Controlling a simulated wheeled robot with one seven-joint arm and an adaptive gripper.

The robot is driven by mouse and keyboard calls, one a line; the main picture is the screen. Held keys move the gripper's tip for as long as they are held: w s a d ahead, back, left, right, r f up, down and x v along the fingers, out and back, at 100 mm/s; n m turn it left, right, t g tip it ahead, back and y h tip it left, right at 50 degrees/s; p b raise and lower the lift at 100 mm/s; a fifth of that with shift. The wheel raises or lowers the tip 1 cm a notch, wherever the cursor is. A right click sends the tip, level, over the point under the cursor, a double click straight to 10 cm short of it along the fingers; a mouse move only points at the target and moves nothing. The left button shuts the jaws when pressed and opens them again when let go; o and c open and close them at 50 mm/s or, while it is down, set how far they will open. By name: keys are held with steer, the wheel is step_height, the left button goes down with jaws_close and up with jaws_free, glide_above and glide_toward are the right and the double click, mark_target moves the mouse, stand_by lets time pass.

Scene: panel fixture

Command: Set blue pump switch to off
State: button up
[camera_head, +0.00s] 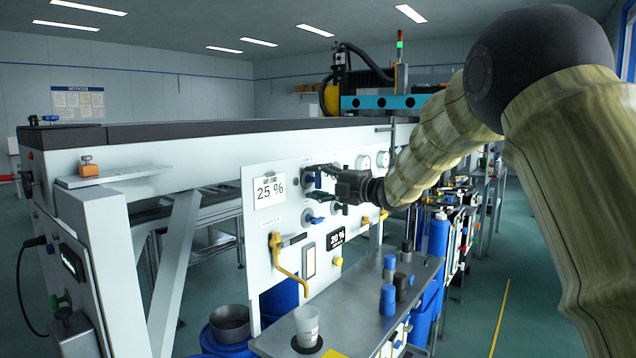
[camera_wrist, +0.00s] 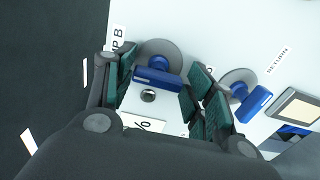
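The blue switch (camera_wrist: 157,78) with a grey round base shows between my gripper's fingers in the wrist view, beside a partly hidden label ending in "P B". My gripper (camera_wrist: 162,88) is open, with one teal-padded finger on each side of the switch's blue handle. I cannot tell whether either pad touches it. In the head view my gripper (camera_head: 314,184) is at the white panel (camera_head: 262,222), and its fingers hide most of this switch. A second blue handle (camera_wrist: 252,103), near a "RETURN" label, is just outside the right finger; it also shows below my gripper in the head view (camera_head: 315,219).
A "25 %" sign (camera_head: 269,190) is left of my gripper on the panel. A yellow lever (camera_head: 288,264) and a "20 %" display (camera_head: 336,238) are lower down. A metal shelf (camera_head: 350,310) with a white cup (camera_head: 307,325) and several blue and dark containers juts out below.

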steer(key=shift+r, duration=0.1)
steer(key=shift+s+d, duration=0.25)
steer(key=shift+d, duration=0.15)
steer(key=v, duration=1.1)
